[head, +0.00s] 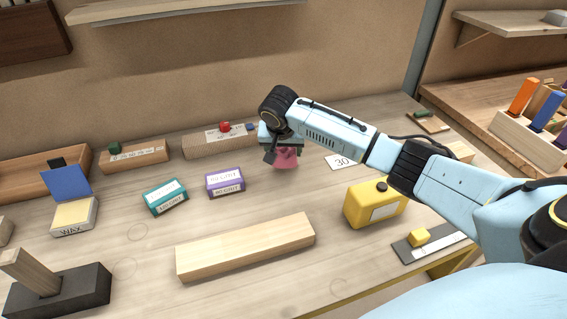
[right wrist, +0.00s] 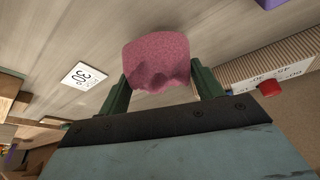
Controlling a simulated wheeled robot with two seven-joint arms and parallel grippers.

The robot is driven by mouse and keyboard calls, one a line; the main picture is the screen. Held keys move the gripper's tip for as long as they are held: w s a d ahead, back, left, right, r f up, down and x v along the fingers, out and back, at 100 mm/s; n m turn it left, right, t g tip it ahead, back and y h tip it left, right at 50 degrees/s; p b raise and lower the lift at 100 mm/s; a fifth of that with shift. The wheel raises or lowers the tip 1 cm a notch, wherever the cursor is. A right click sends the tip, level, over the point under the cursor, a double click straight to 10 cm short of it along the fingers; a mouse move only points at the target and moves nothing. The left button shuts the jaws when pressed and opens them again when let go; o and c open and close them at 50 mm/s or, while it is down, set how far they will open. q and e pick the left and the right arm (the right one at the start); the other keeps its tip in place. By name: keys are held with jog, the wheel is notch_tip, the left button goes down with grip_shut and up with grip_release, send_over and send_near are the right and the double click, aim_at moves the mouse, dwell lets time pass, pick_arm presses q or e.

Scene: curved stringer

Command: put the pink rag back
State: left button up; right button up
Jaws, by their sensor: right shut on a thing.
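The pink rag (head: 286,158) hangs below my right gripper (head: 282,148) over the back middle of the bench in the head view. In the right wrist view the rag (right wrist: 157,55) is bunched between the two green fingers of my right gripper (right wrist: 160,88), which is shut on it. The rag's lower end spreads out past the fingertips. I cannot tell whether it touches the bench top. My left gripper is not in view.
A card marked 30 (head: 341,162) lies right of the rag. A yellow can (head: 375,204), a purple box (head: 225,182), a teal box (head: 166,197) and a long wooden bar (head: 245,246) stand on the bench. A ridged block (head: 205,146) with a red knob lies behind.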

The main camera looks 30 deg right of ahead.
aim_at(284, 161)
jog(key=shift+f+b, duration=0.3)
jog(key=shift+f, duration=1.9)
jog(key=shift+f, duration=0.15)
jog(key=o, duration=0.9)
jog(key=shift+c, duration=0.2)
jog(key=p+v, duration=0.2)
jog(key=v, duration=1)
